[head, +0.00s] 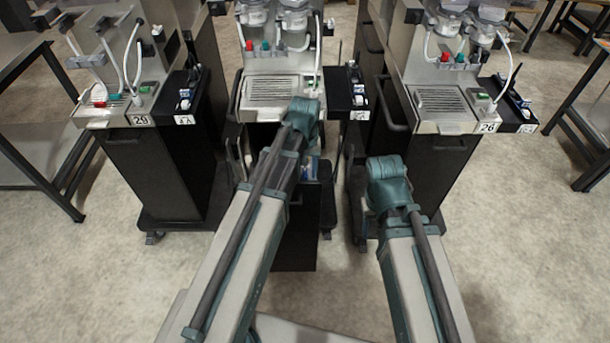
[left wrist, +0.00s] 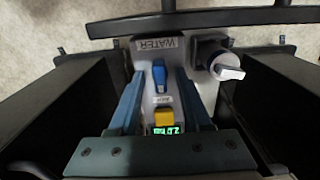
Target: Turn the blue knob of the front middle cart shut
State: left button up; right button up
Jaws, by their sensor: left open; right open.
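The front middle cart (head: 270,92) stands straight ahead in the head view. In the left wrist view, the blue knob (left wrist: 159,76) sits on a light grey panel (left wrist: 145,58) marked WATER. Its long side runs up and down the picture. My left gripper (left wrist: 158,84) is open, with one finger to each side of the knob and a gap visible on both sides. I cannot tell how deep the fingers reach. In the head view my left forearm hides the panel and the knob. My right gripper is hidden beyond my right wrist.
A yellow part (left wrist: 163,118) and a green lit display (left wrist: 166,132) lie close to the knob. The left cart (head: 150,165) and right cart (head: 440,160) flank the middle one.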

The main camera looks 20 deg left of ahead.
pick_arm(q)
grip_shut()
jog(key=shift+m, duration=0.3)
dwell(0.3)
jog(key=m, duration=0.3)
jog(key=shift+m, duration=0.4)
jog(key=m, duration=0.4)
jog(key=shift+m, duration=0.3)
jog(key=m, duration=0.4)
jog(key=shift+m, duration=2.4)
